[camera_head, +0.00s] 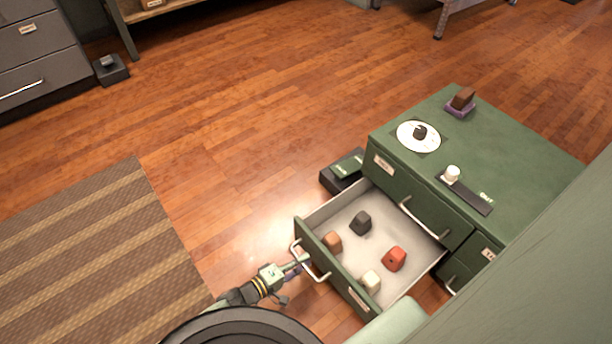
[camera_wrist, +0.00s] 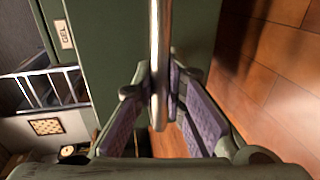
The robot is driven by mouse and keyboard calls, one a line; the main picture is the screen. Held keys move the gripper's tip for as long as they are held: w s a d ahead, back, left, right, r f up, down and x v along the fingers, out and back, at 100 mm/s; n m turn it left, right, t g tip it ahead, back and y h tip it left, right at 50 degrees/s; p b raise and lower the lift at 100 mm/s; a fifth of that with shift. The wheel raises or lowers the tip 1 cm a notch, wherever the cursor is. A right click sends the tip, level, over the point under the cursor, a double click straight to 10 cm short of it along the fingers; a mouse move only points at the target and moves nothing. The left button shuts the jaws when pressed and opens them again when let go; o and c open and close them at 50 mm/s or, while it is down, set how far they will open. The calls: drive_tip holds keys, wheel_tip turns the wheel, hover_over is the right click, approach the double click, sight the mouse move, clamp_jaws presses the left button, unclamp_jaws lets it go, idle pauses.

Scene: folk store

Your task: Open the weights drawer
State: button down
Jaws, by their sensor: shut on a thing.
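The open drawer (camera_head: 308,240) of the green cabinet (camera_head: 520,152) is pulled far out on the cabinet's left side. Inside lie a dark block (camera_head: 361,223), a brown block (camera_head: 332,241), a red block (camera_head: 395,258) and a cream block (camera_head: 371,282). My gripper (camera_head: 298,262) is at the curved metal handle (camera_head: 319,275) on the drawer's front. In the wrist view the purple-padded fingers (camera_wrist: 162,92) are shut on the handle bar (camera_wrist: 160,40).
The cabinet top holds a white disc (camera_head: 404,133), a dark strip with a white piece (camera_head: 470,196) and a brown block on a purple base (camera_head: 463,98). A black box (camera_head: 331,181) stands on the floor behind the drawer. Wooden floor lies clear left of it, with a striped rug (camera_head: 90,250).

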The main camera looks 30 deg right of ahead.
drive_tip(key=shift+f+v, duration=0.15)
drive_tip(key=shift+v, duration=0.6)
drive_tip(key=shift+f+v, duration=0.15)
drive_tip(key=shift+v, duration=0.6)
drive_tip(key=shift+a, duration=0.1)
drive_tip(key=c, duration=1.6)
unclamp_jaws()
drive_tip(key=shift+c, duration=0.2)
drive_tip(key=shift+a, duration=0.15)
drive_tip(key=w+v, duration=0.1)
drive_tip(key=v, duration=1)
drive_tip(key=shift+s+a, duration=0.35)
drive_tip(key=shift+s, duration=0.15)
drive_tip(key=shift+r, duration=0.15)
